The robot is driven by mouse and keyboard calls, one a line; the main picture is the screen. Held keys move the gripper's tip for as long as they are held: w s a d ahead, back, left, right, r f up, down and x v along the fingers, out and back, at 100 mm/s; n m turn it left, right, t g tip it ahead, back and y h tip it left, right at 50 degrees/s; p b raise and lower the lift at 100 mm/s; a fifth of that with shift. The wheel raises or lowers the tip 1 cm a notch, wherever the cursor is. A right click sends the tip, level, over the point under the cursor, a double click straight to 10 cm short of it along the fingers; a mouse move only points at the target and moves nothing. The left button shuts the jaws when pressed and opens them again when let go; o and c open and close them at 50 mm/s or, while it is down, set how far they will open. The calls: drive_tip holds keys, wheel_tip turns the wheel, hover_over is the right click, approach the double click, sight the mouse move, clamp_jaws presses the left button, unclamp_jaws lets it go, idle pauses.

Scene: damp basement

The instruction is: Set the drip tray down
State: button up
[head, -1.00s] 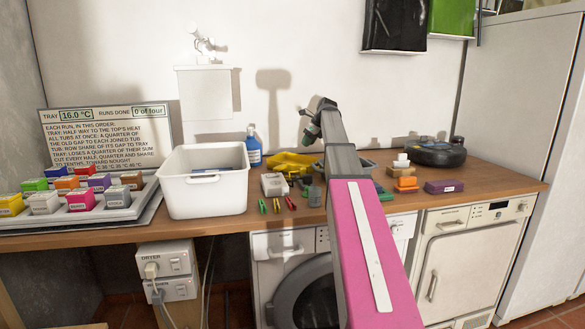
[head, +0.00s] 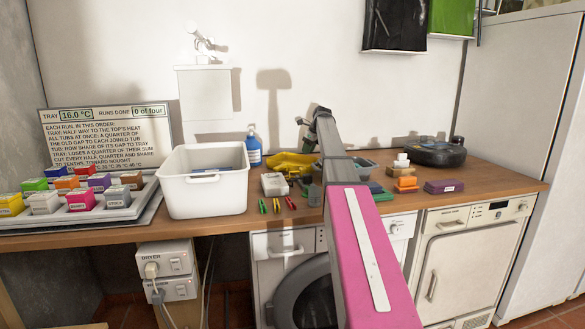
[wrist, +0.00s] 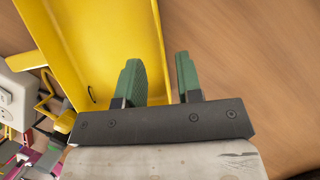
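The yellow drip tray (head: 290,162) lies at the back of the worktop, partly hidden by my arm in the head view. In the wrist view the yellow tray (wrist: 95,40) fills the upper left, with its flat inside and raised rim showing. My gripper (wrist: 158,75) has its two green fingers apart, one on each side of the tray's right rim. The left finger is over the inside of the tray and the right finger is outside it, over wood. A gap shows between the right finger and the rim. The head view hides my fingers behind my arm.
A white tub (head: 203,195) stands left of centre, with a blue bottle (head: 254,148) behind it. Small coloured pegs (head: 277,204) and a pale box (head: 274,184) lie in front of the yellow tray. Orange and purple blocks (head: 444,187) sit to the right.

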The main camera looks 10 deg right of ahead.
drive_tip(key=x, duration=0.5)
drive_tip(key=shift+w+r, duration=0.1)
clamp_jaws()
drive_tip(key=shift+r, duration=0.15)
